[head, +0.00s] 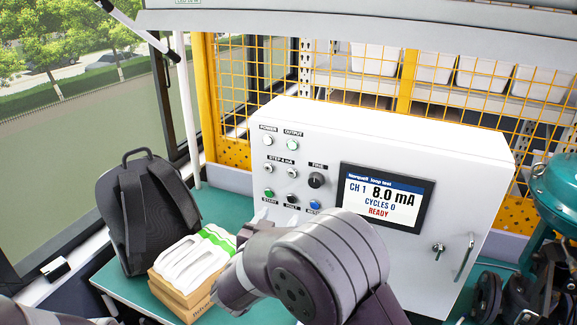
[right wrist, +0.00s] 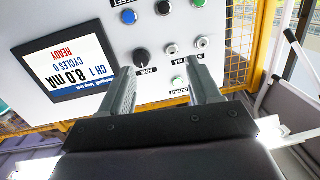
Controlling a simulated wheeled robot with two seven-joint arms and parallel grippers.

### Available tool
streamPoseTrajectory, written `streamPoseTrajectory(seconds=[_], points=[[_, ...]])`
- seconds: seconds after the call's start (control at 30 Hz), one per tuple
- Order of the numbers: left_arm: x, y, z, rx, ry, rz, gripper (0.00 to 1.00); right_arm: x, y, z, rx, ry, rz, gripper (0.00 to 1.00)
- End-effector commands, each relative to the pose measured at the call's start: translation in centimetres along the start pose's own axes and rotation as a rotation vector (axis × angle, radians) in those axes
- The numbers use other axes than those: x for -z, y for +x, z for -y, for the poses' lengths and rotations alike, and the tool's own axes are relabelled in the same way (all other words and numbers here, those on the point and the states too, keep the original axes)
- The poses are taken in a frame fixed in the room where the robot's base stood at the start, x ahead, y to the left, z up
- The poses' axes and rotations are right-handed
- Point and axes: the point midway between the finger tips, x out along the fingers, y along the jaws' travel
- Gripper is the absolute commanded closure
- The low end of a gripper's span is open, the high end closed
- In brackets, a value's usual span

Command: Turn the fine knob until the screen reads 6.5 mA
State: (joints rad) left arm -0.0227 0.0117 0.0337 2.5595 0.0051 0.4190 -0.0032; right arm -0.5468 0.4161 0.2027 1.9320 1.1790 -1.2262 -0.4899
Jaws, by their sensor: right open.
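The white control box (head: 293,240) stands on the bench with a black fine knob (head: 316,180) left of its screen (head: 386,197). The screen reads CH 1, 8.0 mA, CYCLES 0, READY. My left gripper is not in view.
Switches, lamps and push buttons, including a blue button (head: 315,205), surround the knob closely. A backpack (head: 145,212) and a cardboard box (head: 180,298) of white items sit left on the green bench. A teal device (head: 556,190) stands at the right.

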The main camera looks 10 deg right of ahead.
Motion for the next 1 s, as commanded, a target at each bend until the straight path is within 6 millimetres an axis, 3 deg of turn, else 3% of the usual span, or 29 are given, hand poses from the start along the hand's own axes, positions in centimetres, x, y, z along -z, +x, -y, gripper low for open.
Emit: streamPoseTrajectory(seconds=[0.07, 0.17, 0.5, 0.63, 0.8, 1.0], points=[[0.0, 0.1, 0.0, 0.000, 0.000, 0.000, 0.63, 1.2, 0.0, -1.3, -0.066, -0.023, -0.059, 0.38], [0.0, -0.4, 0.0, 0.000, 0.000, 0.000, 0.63, 2.1, 0.7, -1.8, -0.085, -0.051, -0.086, 0.38], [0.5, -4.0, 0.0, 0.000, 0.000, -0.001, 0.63, 3.0, 8.8, -2.4, -0.083, -0.051, -0.083, 0.38], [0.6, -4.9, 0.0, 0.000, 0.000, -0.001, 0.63, 3.0, 11.1, -2.6, -0.082, -0.050, -0.082, 0.38], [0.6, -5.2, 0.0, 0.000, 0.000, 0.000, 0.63, 2.9, 12.5, -2.6, -0.079, -0.050, -0.083, 0.38], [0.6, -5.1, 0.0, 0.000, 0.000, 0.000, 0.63, 2.8, 12.6, -2.6, -0.078, -0.050, -0.082, 0.38]])
